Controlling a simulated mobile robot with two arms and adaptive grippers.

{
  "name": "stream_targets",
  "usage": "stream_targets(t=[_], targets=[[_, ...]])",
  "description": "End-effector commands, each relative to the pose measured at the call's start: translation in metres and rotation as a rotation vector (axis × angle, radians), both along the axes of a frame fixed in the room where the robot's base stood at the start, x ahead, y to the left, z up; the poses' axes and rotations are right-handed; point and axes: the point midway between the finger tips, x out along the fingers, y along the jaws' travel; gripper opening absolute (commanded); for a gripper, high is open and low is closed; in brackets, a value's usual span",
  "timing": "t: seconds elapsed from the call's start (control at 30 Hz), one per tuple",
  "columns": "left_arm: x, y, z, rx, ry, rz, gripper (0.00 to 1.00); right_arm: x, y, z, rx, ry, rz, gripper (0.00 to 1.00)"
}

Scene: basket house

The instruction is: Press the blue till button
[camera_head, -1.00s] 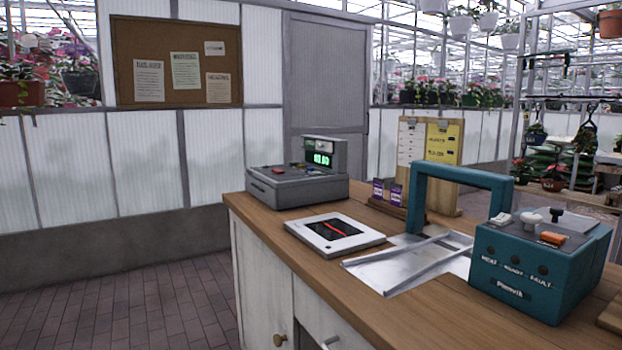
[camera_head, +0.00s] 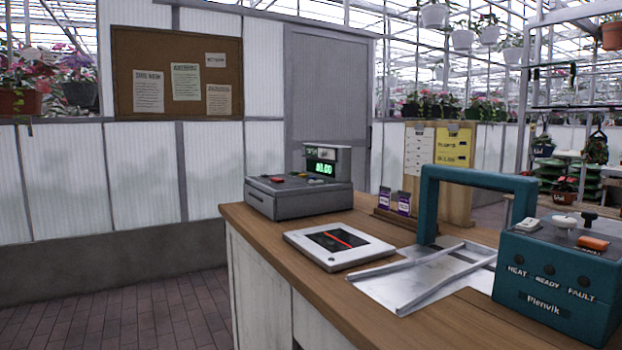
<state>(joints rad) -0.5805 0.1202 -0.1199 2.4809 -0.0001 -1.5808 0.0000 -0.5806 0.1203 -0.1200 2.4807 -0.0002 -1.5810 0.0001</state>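The grey till (camera_head: 300,201) stands at the far left end of the wooden counter. Its raised display (camera_head: 321,168) shows green digits that look like 00.00. Small coloured buttons sit on its sloped top. A red button (camera_head: 278,180) is the clearest of them. The blue button is too small and seen too flat to pick out surely. Neither of my grippers is in view, and nothing touches the till.
The wooden counter (camera_head: 385,311) carries a white framed pad (camera_head: 339,262) with a red line, a metal tray (camera_head: 400,290), and a teal sealing machine (camera_head: 558,285) with a tall handle. Small purple packets (camera_head: 404,204) stand behind. Brick floor (camera_head: 120,318) at left is clear.

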Motion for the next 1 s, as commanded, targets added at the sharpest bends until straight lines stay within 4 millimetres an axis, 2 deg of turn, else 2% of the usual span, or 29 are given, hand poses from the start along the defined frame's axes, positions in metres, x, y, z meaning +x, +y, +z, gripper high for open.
stream_targets(t=[0.03, 0.1, 0.13, 1.0], targets=[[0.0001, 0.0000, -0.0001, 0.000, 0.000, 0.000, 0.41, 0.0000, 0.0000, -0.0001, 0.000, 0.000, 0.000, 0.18], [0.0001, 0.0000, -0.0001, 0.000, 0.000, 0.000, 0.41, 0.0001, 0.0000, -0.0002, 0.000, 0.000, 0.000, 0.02], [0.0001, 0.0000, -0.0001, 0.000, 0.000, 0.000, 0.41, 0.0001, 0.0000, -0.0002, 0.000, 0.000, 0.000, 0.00], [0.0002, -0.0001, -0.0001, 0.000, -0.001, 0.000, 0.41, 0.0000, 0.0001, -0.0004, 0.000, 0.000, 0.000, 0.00]])
